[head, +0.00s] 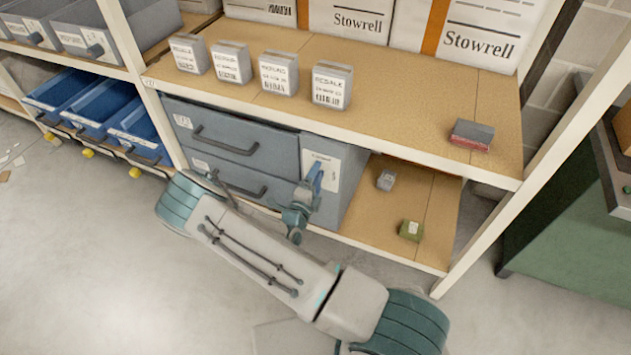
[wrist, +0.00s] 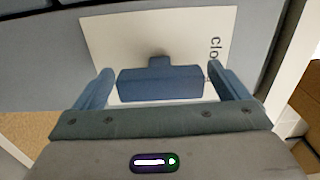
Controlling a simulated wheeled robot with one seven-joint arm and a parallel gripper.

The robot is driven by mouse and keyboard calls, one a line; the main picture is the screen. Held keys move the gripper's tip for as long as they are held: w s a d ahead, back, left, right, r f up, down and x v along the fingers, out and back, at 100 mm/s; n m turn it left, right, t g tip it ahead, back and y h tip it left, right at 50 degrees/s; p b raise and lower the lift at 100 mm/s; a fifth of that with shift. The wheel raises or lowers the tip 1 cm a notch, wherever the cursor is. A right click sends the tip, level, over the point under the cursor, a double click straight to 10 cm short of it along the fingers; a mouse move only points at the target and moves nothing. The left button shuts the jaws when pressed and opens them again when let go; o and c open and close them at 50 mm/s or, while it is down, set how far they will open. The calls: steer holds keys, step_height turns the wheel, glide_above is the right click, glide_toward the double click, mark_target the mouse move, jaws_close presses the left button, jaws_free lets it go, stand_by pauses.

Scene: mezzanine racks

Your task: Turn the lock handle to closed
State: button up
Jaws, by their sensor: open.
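The lock handle (wrist: 160,84) is a blue T-shaped bar on a white label plate (wrist: 125,38). In the wrist view it lies between the two fingers of my gripper (wrist: 163,88), with a small gap at each end. My gripper is open. Letters reading "clo" show at the plate's right side. In the head view the plate (head: 331,166) is on the right front of a grey drawer cabinet (head: 352,190), and my gripper (head: 312,184) is right at it, covering most of the handle.
The cabinet has drawers with dark pull handles (head: 228,145). A wooden shelf (head: 410,115) above carries several grey boxes and a red-grey block (head: 472,135). A white rack post (head: 535,140) stands at the right. A small green box (head: 410,230) lies on the lower shelf.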

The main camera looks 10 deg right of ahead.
steer(key=v, duration=1.4)
steer(key=s+d+r+m+g+p, duration=0.4)
steer(key=r+m+g, duration=0.4)
steer(key=r+m, duration=0.4)
steer(key=s+d+r+m+g+p, duration=0.2)
steer(key=s+d+r+m+g, duration=0.35)
steer(key=r+m, duration=0.75)
steer(key=s+r+m+t+y+p, duration=0.1)
steer(key=s+r+m+y+p, duration=0.2)
steer(key=r+m, duration=0.6)
steer(key=s+a+r+m+y+p, duration=0.1)
steer(key=s+r+m+y, duration=0.3)
steer(key=m, duration=0.9)
step_height(320, 180, up, 6)
steer(key=y+p, duration=0.1)
steer(key=y, duration=0.2)
steer(key=shift+a+f+t+y+p, duration=0.2)
steer(key=shift+a+t+y+p, duration=0.1)
steer(key=shift+t+p, duration=0.1)
